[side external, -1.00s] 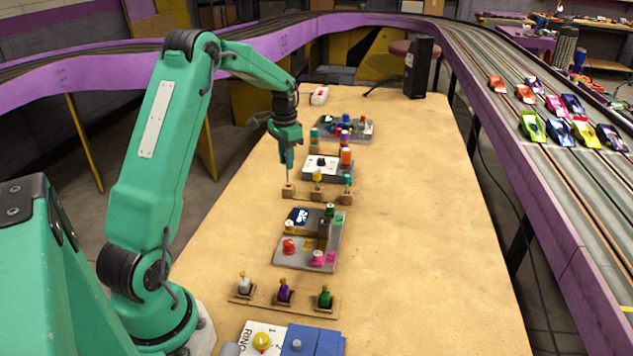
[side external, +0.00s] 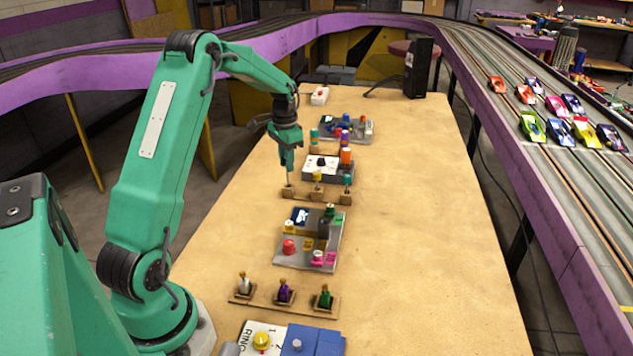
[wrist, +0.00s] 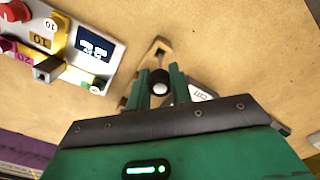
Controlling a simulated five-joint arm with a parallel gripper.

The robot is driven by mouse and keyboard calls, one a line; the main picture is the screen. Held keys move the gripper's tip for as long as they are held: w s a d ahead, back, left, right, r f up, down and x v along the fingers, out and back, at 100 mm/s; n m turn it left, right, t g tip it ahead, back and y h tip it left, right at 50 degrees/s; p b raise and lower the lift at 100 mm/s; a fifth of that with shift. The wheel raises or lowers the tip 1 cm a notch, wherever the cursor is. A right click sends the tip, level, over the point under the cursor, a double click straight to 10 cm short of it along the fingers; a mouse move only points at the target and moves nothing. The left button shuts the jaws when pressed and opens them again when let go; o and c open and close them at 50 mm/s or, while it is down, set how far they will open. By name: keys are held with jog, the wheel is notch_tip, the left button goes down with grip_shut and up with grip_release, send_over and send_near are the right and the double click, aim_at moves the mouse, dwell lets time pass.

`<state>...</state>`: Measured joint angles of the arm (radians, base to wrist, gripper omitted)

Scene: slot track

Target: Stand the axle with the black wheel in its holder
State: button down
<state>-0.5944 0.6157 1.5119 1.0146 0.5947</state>
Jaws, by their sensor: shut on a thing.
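My gripper (side external: 288,168) is shut on the axle with the black wheel. In the wrist view, the black wheel (wrist: 155,79) with its white hub sits between the two green fingers (wrist: 159,88). In the side view, a short piece of the thin axle (side external: 289,179) shows below the fingertips, upright or nearly so. Directly below is a small wooden holder (side external: 288,192) at the left end of a row. The wheel is hidden by the fingers in the side view. I cannot tell whether the axle's lower end is inside the holder.
Axles with a yellow top (side external: 317,176) and a teal top (side external: 347,180) stand in the same row, close to the right. A grey panel (side external: 285,254) lies nearer, a white box (side external: 312,169) just behind. The table's right side is clear.

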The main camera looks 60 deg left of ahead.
jog(key=shift+f, duration=1.85)
dwell(1.4)
jog(key=c, duration=1.2)
grip_release()
jog(key=shift+o, duration=0.2)
jog(key=shift+r, duration=0.1)
